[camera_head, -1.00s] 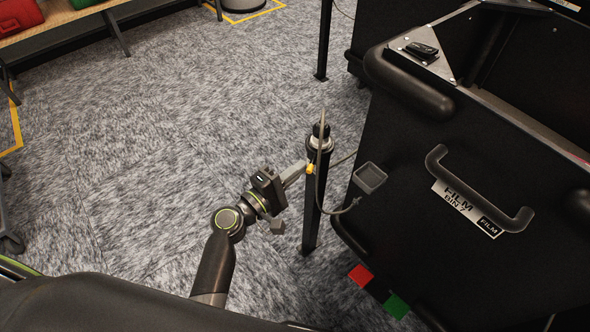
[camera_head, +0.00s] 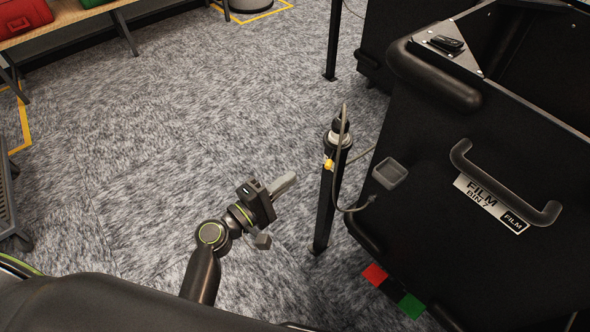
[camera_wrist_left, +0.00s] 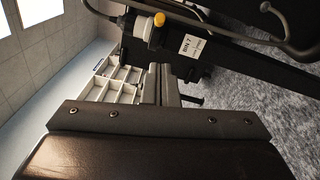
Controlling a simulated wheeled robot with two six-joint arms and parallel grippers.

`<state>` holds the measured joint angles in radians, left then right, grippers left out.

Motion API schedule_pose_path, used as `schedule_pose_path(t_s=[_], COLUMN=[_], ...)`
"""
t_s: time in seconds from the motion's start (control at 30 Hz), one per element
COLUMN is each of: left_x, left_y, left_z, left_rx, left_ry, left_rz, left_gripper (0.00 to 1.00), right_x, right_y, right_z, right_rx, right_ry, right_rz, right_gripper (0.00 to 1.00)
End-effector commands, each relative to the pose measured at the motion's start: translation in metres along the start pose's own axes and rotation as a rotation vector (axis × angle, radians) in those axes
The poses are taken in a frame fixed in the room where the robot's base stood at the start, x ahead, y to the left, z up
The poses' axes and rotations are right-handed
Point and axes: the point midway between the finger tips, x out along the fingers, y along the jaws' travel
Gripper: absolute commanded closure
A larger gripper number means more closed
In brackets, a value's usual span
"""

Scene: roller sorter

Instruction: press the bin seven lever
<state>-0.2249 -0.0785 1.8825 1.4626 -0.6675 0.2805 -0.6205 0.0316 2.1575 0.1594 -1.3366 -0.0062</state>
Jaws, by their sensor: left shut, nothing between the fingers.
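The bin seven post (camera_head: 327,200) stands upright on the carpet left of the black bin. At its top are a pale collar, a small yellow knob (camera_head: 329,165) and a thin grey lever-like rod (camera_head: 344,117). In the left wrist view the post crosses the top with a "BIN 7" label (camera_wrist_left: 189,46), and the yellow knob (camera_wrist_left: 159,19) shows beside it. My left gripper (camera_head: 290,180) is shut and empty, left of the post and apart from it. Its closed fingers (camera_wrist_left: 161,82) also show in the wrist view. My right gripper is out of view.
The black bin (camera_head: 440,220) labelled "FILM BIN 7" (camera_head: 491,203), with a handle (camera_head: 505,185), fills the right side. A grey square cup-like part (camera_head: 389,173) sits at its left edge. A second post (camera_head: 334,40) stands behind. Carpet left of my gripper is clear.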

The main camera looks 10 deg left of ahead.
Motion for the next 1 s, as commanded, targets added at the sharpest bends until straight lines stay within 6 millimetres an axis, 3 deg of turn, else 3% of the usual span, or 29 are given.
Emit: schedule_pose_path(t_s=[0.1, 0.3, 1.0], left_x=[-0.020, -0.038, -0.042], left_y=[-0.002, -0.002, -0.004], left_z=[0.004, 0.008, 0.010], left_rx=[0.001, 0.001, 0.015], left_ry=[0.002, 0.001, -0.003], left_rz=[-0.003, -0.002, -0.013], left_gripper=[1.00, 1.00, 1.00], right_x=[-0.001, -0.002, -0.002], right_y=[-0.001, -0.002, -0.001], right_z=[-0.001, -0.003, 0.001], right_rx=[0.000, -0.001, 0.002], right_ry=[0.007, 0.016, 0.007], right_rz=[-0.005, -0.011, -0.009], right_gripper=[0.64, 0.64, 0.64])
